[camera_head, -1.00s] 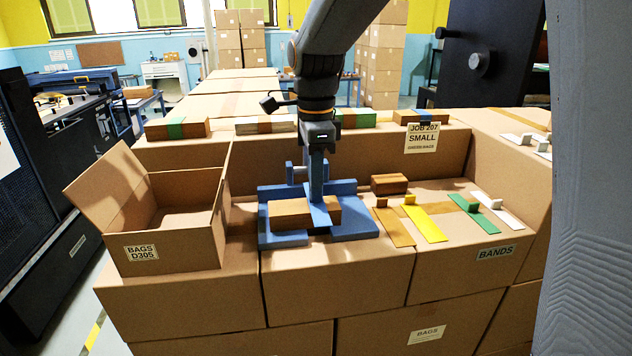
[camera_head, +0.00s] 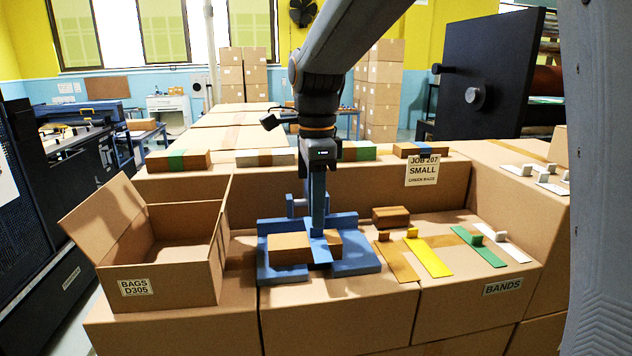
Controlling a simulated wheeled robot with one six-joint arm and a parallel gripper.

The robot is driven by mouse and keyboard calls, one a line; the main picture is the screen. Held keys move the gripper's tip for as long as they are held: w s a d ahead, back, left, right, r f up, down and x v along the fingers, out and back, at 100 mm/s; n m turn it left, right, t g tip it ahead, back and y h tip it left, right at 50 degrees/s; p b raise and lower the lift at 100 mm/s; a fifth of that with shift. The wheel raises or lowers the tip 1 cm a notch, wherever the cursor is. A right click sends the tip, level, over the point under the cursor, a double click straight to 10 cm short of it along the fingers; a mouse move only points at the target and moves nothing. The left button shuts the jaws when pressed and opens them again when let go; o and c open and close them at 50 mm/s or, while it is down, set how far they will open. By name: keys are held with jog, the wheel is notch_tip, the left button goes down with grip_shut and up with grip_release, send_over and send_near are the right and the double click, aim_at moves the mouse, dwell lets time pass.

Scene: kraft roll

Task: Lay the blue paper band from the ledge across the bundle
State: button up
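The bundle (camera_head: 290,250) is a brown block lying in a blue fixture (camera_head: 362,264) with a flat base and raised parts. A light blue strip, which looks like the blue paper band (camera_head: 320,254), lies across the bundle and hangs over its front side. My gripper (camera_head: 317,232) points straight down, with its fingertips right above the strip. I see the fingers edge-on as one blue-grey bar, so their gap is hidden. Whether they grip the strip cannot be told.
Brown (camera_head: 397,262), yellow (camera_head: 428,258), green (camera_head: 480,246) and white (camera_head: 505,244) bands lie on the ledge to the right. An open carton (camera_head: 160,275) stands left. Banded bundles line the back ledge.

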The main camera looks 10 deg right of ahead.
aim_at(316, 236)
notch_tip(316, 236, up, 9)
jog(key=b, duration=0.3)
jog(key=shift+r, duration=0.1)
